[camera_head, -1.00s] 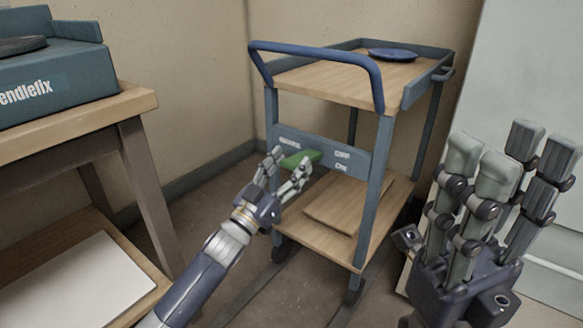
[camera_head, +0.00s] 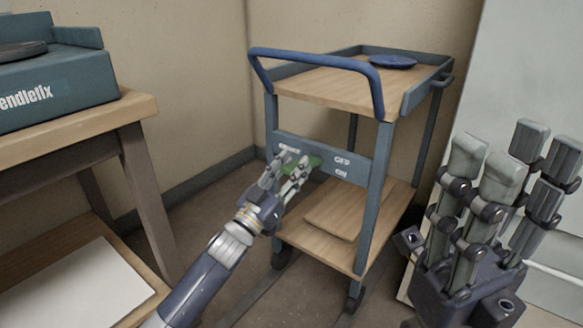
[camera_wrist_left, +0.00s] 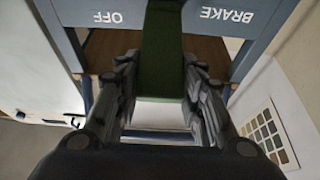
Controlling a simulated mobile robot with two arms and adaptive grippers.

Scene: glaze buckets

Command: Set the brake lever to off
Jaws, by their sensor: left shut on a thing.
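The cart (camera_head: 350,90) has a grey-blue crossbar with white labels for brake, off and on. A green brake lever (camera_head: 312,163) sticks out from this bar, between the left label and the off and on labels. In the left wrist view the lever (camera_wrist_left: 163,50) runs between the fingers, with OFF and BRAKE upside down on either side. My left gripper (camera_head: 284,165) is shut on the lever and hides part of it in the head view. My right gripper (camera_head: 505,165) is open and empty, fingers up, at the right, apart from the cart.
The cart has a blue handle (camera_head: 325,58), a blue plate (camera_head: 392,62) on top and a flat board (camera_head: 345,210) on its lower shelf. A wooden table (camera_head: 70,135) with a teal box (camera_head: 60,88) stands at the left. Floor is clear between table and cart.

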